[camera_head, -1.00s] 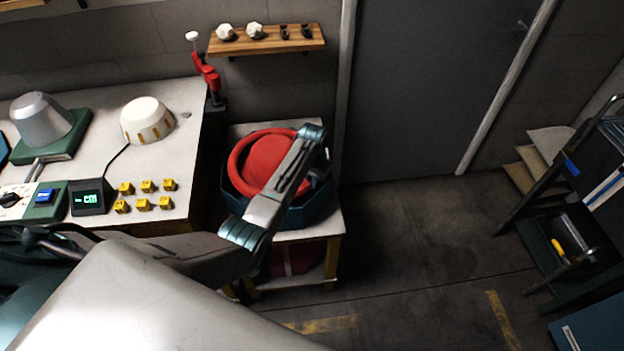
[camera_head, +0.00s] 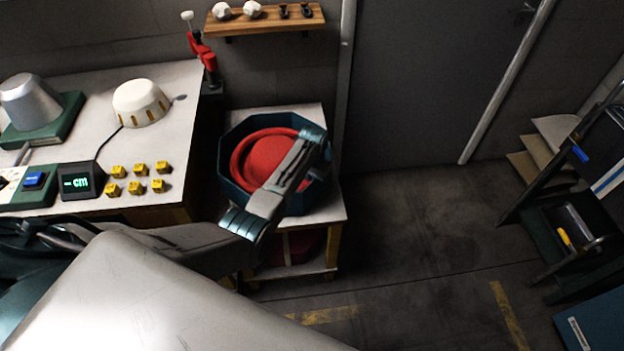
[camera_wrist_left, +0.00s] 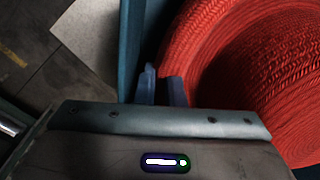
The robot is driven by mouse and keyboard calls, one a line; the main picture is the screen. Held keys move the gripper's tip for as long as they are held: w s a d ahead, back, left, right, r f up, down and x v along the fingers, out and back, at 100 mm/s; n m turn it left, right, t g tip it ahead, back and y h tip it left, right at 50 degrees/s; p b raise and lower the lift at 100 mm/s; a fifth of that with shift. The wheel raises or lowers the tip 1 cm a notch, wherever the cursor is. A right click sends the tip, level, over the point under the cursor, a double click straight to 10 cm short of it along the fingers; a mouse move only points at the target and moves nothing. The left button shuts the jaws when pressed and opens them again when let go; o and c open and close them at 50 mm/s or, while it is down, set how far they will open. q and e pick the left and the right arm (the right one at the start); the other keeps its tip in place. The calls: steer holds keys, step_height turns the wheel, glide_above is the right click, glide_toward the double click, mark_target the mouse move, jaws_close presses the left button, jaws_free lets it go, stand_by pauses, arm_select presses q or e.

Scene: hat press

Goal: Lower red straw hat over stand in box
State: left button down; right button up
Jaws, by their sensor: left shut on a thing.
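The red straw hat (camera_head: 266,157) sits crown up inside the dark blue octagonal box (camera_head: 231,138), with its brim within the box walls. Its ribbed red weave fills the right of the left wrist view (camera_wrist_left: 240,60). My left gripper (camera_head: 314,177) reaches over the box's right side and is shut on the hat's brim; its fingers show at the brim's edge in the left wrist view (camera_wrist_left: 162,86). The stand is hidden beneath the hat, so I cannot tell whether the hat touches it. My right gripper is not in view.
The box stands on a small table (camera_head: 326,204) with a lower shelf. At left, a bench (camera_head: 60,84) carries a cream hat form (camera_head: 141,103), yellow blocks and a display (camera_head: 81,181). A wall shelf (camera_head: 264,20) hangs behind. Open floor lies to the right.

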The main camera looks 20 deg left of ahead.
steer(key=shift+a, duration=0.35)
